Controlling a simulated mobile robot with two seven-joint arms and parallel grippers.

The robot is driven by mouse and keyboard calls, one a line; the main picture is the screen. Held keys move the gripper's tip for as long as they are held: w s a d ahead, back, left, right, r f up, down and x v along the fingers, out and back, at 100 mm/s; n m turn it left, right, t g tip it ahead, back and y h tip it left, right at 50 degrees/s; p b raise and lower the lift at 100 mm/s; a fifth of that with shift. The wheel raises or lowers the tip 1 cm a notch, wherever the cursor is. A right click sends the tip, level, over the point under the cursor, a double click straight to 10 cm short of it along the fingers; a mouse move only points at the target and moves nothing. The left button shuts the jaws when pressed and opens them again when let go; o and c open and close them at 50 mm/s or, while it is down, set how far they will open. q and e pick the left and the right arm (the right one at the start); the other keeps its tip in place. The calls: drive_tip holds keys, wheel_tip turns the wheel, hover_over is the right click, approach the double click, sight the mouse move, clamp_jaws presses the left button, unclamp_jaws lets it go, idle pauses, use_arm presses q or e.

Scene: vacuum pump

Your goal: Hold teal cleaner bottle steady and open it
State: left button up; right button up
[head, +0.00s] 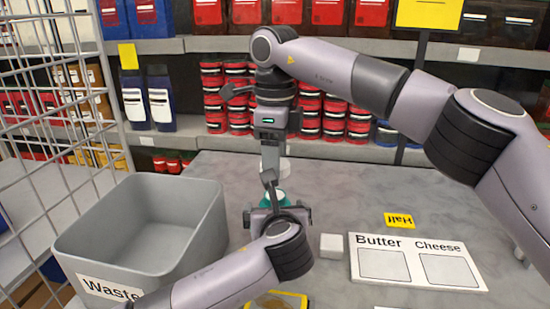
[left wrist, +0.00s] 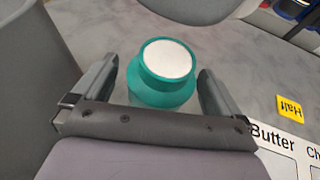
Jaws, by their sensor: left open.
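The teal cleaner bottle (left wrist: 160,92) stands on the grey table in the left wrist view, with a teal rim around a white round top. My left gripper (left wrist: 156,84) is open, with one finger on each side of the bottle and gaps visible. In the head view the bottle (head: 282,197) is mostly hidden behind my left gripper (head: 277,212). My right gripper (head: 270,172) points down above the bottle. Its fingers overlap there, so its opening is unclear. A pale round piece (head: 285,164) shows beside its fingers; I cannot tell what it is.
A grey Waste bin (head: 150,215) stands on the left, by a wire cage (head: 60,120). A small white block (head: 331,246), a Butter and Cheese board (head: 415,262) and a yellow Half sign (head: 398,220) lie on the right. Stocked shelves stand behind. The table (head: 350,190) is clear at the back right.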

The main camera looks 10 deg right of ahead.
use_arm(q)
drive_tip(key=shift+s, duration=0.1)
drive_tip(key=v, duration=1.1)
drive_tip(key=shift+s, duration=0.4)
drive_tip(key=shift+s+a, duration=0.1)
